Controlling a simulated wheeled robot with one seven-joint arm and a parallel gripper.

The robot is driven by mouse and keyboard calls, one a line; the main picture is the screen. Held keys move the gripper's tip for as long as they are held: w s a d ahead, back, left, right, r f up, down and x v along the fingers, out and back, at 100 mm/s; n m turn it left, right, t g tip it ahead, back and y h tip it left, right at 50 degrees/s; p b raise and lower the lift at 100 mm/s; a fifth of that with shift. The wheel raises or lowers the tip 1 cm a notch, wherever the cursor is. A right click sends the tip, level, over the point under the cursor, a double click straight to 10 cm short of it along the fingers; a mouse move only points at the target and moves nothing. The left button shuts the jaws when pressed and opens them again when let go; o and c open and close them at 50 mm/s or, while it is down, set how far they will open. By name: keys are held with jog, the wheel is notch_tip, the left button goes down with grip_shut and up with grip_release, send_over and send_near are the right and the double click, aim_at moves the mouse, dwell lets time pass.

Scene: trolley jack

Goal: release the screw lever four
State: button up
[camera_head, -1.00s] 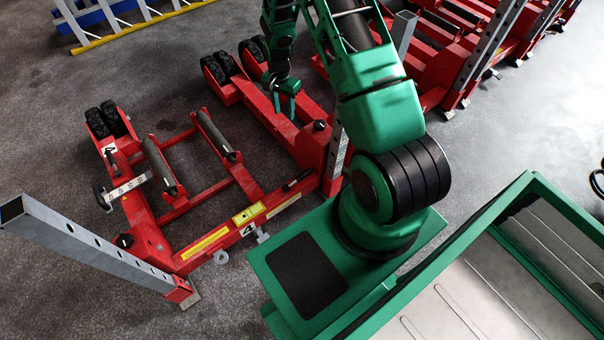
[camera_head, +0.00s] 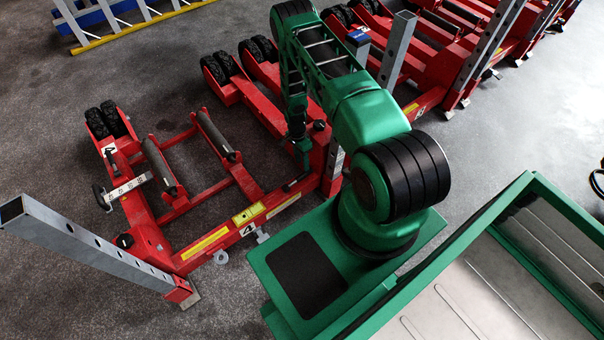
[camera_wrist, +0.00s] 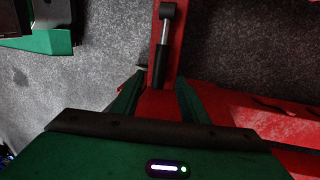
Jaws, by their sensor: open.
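The red trolley jack marked 4 (camera_head: 215,243) stands on the floor left of my base. Its screw lever, dark with a black grip (camera_head: 294,184), lies at the right end of the front beam, close below my gripper. In the wrist view the lever (camera_wrist: 161,62) shows a black grip, a bright rod and a dark round end. My gripper (camera_head: 303,158) points down there. In the wrist view its two green fingers (camera_wrist: 160,80) are apart, one on each side of the lever's grip in the picture. Whether they touch it cannot be told.
A perforated grey post (camera_head: 95,245) rises at the jack's left end, and another post (camera_head: 334,160) stands close right of my gripper. More red jacks (camera_head: 440,65) fill the upper right. A green-rimmed tray (camera_head: 440,238) is at the lower right. Floor is free at left.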

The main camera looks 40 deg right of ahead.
aim_at(304, 173)
jog(key=f, duration=0.3)
jog(key=s+f, duration=0.1)
jog(key=f, duration=0.3)
jog(key=shift+s, duration=0.2)
